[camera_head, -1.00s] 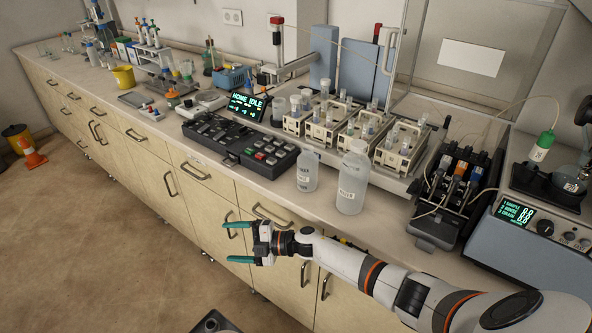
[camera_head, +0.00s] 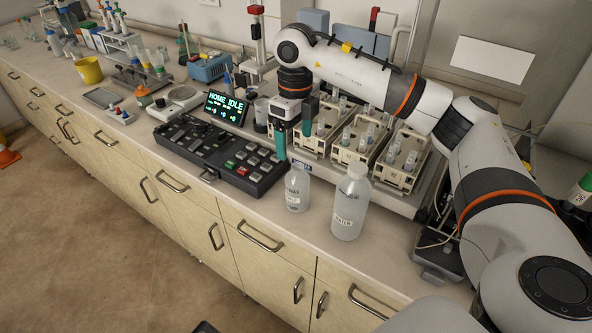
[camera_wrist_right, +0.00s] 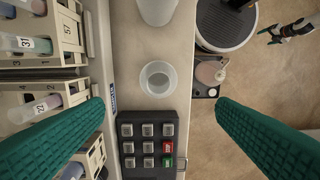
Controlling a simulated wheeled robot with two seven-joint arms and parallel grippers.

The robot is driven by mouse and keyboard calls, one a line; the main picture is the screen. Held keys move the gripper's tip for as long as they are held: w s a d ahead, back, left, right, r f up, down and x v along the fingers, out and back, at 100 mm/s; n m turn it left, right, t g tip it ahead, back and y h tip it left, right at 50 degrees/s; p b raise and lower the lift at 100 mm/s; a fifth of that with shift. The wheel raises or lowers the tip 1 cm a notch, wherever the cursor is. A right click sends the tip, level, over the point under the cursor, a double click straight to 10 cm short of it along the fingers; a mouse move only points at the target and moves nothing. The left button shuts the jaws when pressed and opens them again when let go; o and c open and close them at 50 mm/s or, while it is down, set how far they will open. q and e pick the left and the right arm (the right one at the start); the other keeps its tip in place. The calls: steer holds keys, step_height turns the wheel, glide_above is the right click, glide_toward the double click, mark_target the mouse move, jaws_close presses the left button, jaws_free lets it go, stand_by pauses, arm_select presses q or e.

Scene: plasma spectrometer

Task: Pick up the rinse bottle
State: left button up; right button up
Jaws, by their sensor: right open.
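A small translucent bottle (camera_head: 297,188) stands upright on the counter. Its label is hard to read, but it is likely the rinse bottle, as the larger bottle (camera_head: 350,202) beside it reads WATER. My right gripper (camera_head: 294,147) points down, open and empty, above and behind the small bottle. In the right wrist view the small bottle (camera_wrist_right: 158,79) shows from above, between and beyond the green fingers (camera_wrist_right: 160,108), not touched. The larger bottle (camera_wrist_right: 158,10) is at that view's top edge. My left gripper (camera_wrist_right: 288,32) seems to show small over the floor there; its jaws are unclear.
A black keypad (camera_head: 220,152) lies left of the small bottle, with a display (camera_head: 225,107) behind. Sample racks (camera_head: 356,148) with vials stand close behind the bottles. The counter's front edge is near the bottles. Bare counter lies in front of them.

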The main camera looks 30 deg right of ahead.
mark_target(297, 174)
steer(key=shift+w+d, duration=0.25)
steer(key=shift+d, duration=0.2)
steer(key=f+p, duration=0.1)
steer(key=f, duration=0.2)
steer(key=s+f+p, duration=0.1)
steer(key=f, duration=0.2)
steer(key=f+p, duration=0.2)
steer(key=f, duration=0.2)
steer(key=shift+s+a, duration=0.2)
steer(key=shift+a, duration=0.15)
steer(key=shift+f, duration=0.5)
steer(key=shift+c, duration=0.2)
steer(key=c, duration=0.6)
arm_select(q)
steer(key=r, duration=0.2)
steer(key=s+r, duration=0.1)
steer(key=r, duration=0.1)
steer(key=shift+s+a, duration=0.1)
steer(key=shift+a, duration=0.05)
arm_select(e)
steer(key=shift+w, duration=0.1)
steer(key=c, duration=0.9)
